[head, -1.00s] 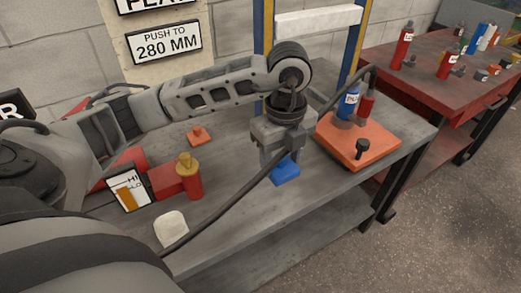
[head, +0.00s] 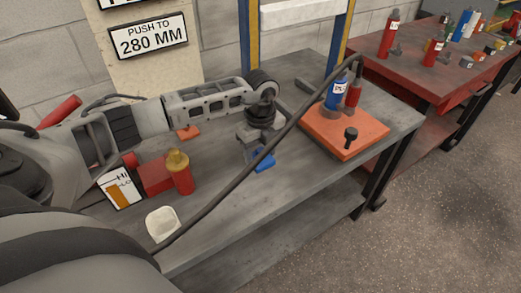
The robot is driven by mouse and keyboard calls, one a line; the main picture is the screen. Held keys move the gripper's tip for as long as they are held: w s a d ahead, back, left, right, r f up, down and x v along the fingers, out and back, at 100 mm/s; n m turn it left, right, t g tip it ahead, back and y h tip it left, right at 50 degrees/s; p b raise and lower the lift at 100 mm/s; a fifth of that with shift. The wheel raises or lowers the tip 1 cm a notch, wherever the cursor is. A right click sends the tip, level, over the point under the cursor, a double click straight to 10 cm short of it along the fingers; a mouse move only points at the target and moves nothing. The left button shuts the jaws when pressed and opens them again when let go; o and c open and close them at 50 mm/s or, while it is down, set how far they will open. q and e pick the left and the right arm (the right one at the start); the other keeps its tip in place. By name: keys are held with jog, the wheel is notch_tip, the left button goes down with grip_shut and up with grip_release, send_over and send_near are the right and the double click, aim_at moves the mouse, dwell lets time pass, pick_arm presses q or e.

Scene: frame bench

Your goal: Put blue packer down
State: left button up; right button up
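The blue packer (head: 265,160) is a small flat blue piece low over or on the grey bench top (head: 225,215), near the middle of the head view. I cannot tell whether it rests on the bench. My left gripper (head: 254,153) points down right at the packer, with a grey finger beside it and its body above. A dark cable crosses in front and hides part of both, so I cannot tell whether the fingers are closed on the packer. My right gripper is not in view.
An orange plate (head: 365,142) with a blue bottle (head: 337,95), a red bottle (head: 354,93) and a black knob stands to the right. A red cylinder with a brass top (head: 180,175), a gauge card (head: 121,190) and a whitish block (head: 162,223) are left. The front bench is clear.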

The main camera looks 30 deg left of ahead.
pick_arm(q)
jog(key=shift+f, duration=0.15)
jog(key=o, duration=1.1)
